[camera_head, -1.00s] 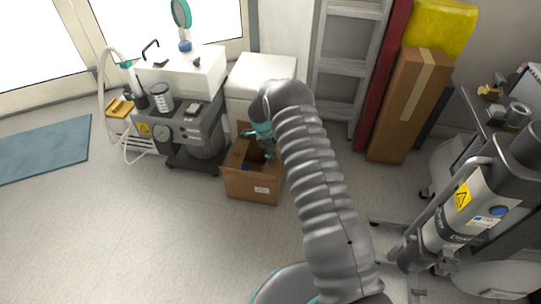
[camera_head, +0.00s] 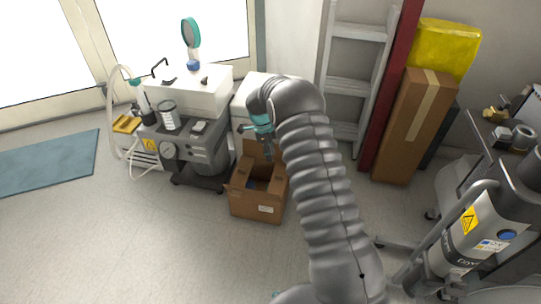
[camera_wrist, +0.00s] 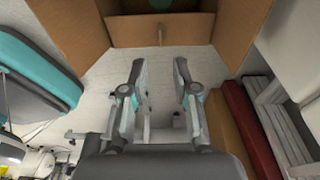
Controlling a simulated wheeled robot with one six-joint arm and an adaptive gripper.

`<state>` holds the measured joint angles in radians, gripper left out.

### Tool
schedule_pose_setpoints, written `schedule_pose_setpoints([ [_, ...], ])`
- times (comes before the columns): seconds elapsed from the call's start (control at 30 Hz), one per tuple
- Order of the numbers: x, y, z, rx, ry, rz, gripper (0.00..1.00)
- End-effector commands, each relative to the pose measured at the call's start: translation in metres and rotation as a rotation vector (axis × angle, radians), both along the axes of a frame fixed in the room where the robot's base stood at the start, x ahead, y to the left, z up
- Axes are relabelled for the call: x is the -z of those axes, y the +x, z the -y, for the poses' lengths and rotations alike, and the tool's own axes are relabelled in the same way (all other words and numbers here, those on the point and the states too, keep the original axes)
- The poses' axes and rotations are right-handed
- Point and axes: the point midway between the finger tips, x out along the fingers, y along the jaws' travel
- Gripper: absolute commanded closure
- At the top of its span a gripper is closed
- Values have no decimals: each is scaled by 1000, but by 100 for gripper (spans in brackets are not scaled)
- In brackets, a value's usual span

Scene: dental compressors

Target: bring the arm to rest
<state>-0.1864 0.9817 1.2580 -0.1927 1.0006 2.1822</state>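My arm reaches up from the bottom of the head view and bends over at its top. My gripper (camera_head: 264,146) hangs from it over the back of an open cardboard box (camera_head: 257,206) on the floor. In the wrist view my gripper (camera_wrist: 160,68) has its two fingers apart, with nothing visible between them. The box's brown wall (camera_wrist: 72,28) shows at the top of that view, with a dark green thing (camera_wrist: 160,4) partly seen inside. In the head view the arm hides part of the box's right side.
A grey compressor (camera_head: 190,150) with a white top stands left of the box. A white cabinet (camera_head: 243,100) is behind it. A ladder (camera_head: 350,85), a tall carton (camera_head: 408,140) and a steel unit (camera_head: 470,240) stand to the right. The floor at front left is clear.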

Motion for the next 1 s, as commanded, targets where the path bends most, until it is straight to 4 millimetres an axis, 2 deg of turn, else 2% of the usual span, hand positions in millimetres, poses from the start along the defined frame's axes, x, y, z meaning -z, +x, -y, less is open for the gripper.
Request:
schedule_pose_setpoints([
  [0.4, 0, 0, 0, -24, 1, -4, 71],
  [0.53, 0, 1, 0, -153, 10, -25, 71],
  [0.63, 4, -2, -1, -329, 26, -60, 71],
  [0.77, 24, -31, 1, -583, 63, -164, 71],
  [0.83, 25, -48, 3, -721, 87, -210, 71],
  [0.93, 9, -70, 5, -911, 126, -251, 71],
  [1.0, -10, -87, 9, -1044, 152, -268, 71],
])
